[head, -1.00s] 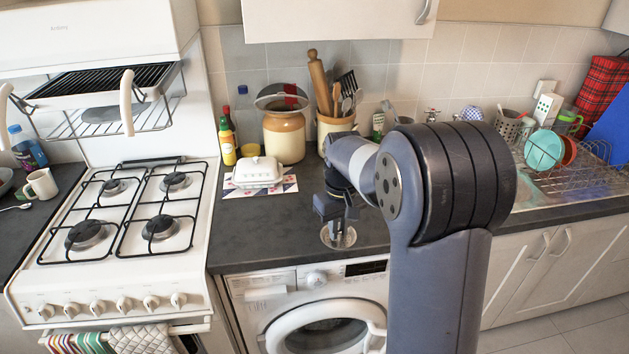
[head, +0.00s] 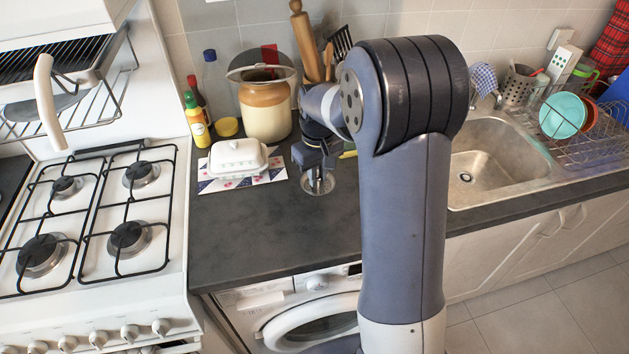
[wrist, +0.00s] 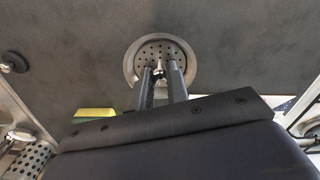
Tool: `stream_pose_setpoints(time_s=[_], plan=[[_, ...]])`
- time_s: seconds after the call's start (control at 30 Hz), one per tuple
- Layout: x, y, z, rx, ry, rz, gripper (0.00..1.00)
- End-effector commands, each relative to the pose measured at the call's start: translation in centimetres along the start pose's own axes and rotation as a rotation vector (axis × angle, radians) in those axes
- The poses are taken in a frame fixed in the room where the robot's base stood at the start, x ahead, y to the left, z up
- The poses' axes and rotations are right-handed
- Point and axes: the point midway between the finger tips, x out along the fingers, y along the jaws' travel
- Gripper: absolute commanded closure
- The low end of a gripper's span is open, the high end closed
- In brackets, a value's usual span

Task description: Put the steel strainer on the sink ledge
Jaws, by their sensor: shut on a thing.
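The steel strainer (head: 318,184) is a small round metal disc with holes and a wide rim. My gripper (head: 318,168) is shut on its middle knob and points down over the dark counter, in front of the utensil jar. In the wrist view the strainer (wrist: 150,48) shows beyond the fingers (wrist: 162,74), its holed face towards the camera. It looks held just above the counter, but the gap is hard to judge. The steel sink (head: 515,155) is to the right, beyond my arm. My arm hides its left part and some of the ledge.
A white butter dish (head: 238,157) on a patterned mat stands left of my gripper, with a crock (head: 265,110) behind. A yellow-green item (head: 348,154) lies close to my gripper's right. A dish rack (head: 590,140) stands right of the sink. The front counter (head: 245,235) is clear.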

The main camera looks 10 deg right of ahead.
Motion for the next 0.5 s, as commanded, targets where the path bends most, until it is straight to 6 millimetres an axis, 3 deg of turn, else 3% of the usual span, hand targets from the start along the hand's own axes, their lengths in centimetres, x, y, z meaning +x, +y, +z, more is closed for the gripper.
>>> stream_pose_setpoints(time_s=[0.5], plan=[[5.6, 0.0, 0.0, 0.000, 0.000, 0.000, 1.00]])
